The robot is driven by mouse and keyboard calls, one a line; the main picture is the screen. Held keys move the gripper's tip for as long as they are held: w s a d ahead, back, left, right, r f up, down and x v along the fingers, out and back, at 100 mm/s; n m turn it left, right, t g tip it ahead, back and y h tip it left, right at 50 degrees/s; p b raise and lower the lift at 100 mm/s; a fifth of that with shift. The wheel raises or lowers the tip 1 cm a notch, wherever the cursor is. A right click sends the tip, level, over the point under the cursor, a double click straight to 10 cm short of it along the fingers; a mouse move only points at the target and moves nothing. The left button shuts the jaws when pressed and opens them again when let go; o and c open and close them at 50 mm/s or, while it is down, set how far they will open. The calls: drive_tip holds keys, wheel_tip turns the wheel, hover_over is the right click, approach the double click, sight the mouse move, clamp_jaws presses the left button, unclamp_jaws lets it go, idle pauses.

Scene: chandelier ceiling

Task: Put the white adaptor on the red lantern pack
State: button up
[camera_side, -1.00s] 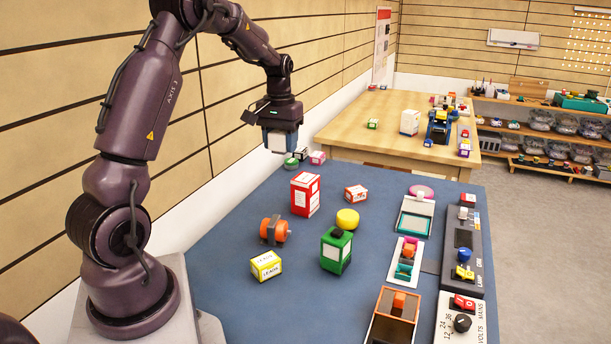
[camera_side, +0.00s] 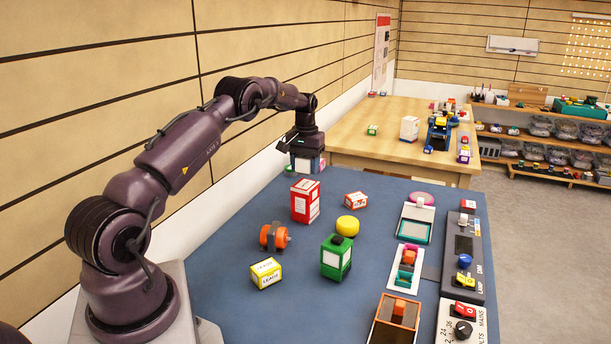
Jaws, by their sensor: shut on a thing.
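My gripper (camera_side: 305,162) is low over the far left end of the blue table, among a few small things. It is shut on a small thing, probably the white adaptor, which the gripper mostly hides. I cannot see whether that thing still touches the table. The red lantern pack (camera_side: 305,201) looks to be the upright red box with white labels. It stands on the table nearer the camera than my gripper, and its top is bare.
A small red-and-white box (camera_side: 356,200), a yellow round thing (camera_side: 347,226), a green lantern pack (camera_side: 337,257), an orange motor-like part (camera_side: 273,236) and a yellow box (camera_side: 265,273) stand around the red pack. Panels and trays (camera_side: 410,268) line the right side.

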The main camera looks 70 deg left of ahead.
sight(305, 174)
drive_tip(key=shift+f, duration=1.65)
drive_tip(key=shift+f, duration=0.1)
drive_tip(key=o, duration=0.9)
drive_tip(key=shift+o, duration=0.2)
wheel_tip(305, 174, up, 12)
drive_tip(key=shift+r, duration=0.15)
drive_tip(key=shift+w, duration=0.1)
